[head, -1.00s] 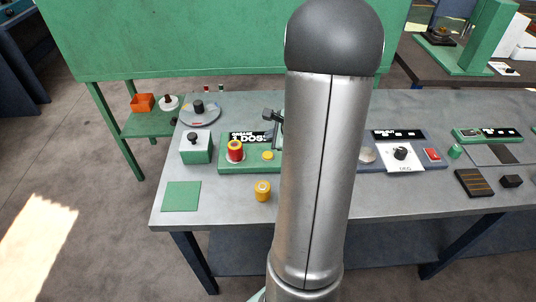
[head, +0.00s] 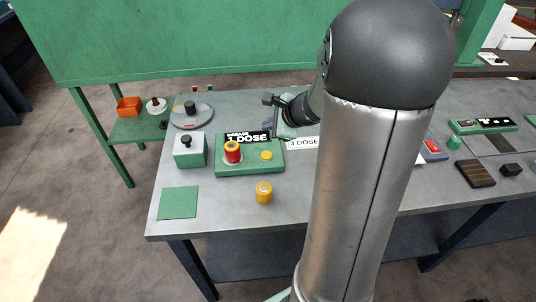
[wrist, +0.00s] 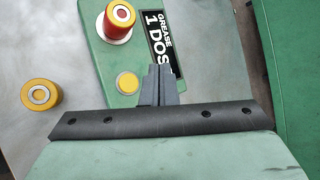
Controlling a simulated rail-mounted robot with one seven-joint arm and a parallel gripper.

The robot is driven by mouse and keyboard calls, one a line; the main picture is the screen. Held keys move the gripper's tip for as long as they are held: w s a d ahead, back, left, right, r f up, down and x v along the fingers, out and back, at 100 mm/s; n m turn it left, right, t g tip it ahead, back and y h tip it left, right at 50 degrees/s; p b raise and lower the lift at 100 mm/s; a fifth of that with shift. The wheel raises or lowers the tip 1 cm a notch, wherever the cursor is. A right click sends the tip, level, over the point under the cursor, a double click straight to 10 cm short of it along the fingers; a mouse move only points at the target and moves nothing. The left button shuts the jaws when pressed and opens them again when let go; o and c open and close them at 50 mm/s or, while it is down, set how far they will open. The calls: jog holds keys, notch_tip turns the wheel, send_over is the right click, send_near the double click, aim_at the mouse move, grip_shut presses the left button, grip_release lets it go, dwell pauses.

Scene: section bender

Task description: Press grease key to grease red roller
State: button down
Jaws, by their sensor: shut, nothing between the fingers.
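The green grease station (head: 247,168) stands on the bench with a black "GREASE 1 DOSE" sign (head: 247,138). The red roller (head: 232,153), with a yellow top, stands upright on its left part; it also shows in the wrist view (wrist: 118,22). The round yellow grease key (head: 266,156) lies on the station's right part and shows in the wrist view (wrist: 127,83) just left of my fingertips. My gripper (wrist: 159,72) is shut and empty, with its fingertips over the station beside the key. In the head view it is behind the station, partly hidden by my arm.
A yellow roller (head: 264,192) stands in front of the station, apart from it. A green box with a black knob (head: 190,150) is at its left, and a grey turntable (head: 191,117) behind that. A green square (head: 178,202) lies front left. My arm hides the bench's middle.

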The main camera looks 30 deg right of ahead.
jog(key=b, duration=0.6)
send_over(269, 156)
notch_tip(269, 156, down, 7)
jog(key=shift+f, duration=0.15)
jog(key=shift+f+b, duration=0.7)
jog(key=shift+b, duration=0.05)
jog(key=shift+f, duration=0.15)
dwell(0.9)
jog(key=shift+f+b, duration=0.3)
jog(key=shift+b, duration=0.3)
jog(key=shift+f+b, duration=0.4)
jog(key=shift+b, duration=0.05)
dwell(0.4)
jog(key=shift+r, duration=0.15)
jog(key=shift+r+p, duration=0.65)
jog(key=shift+r, duration=0.1)
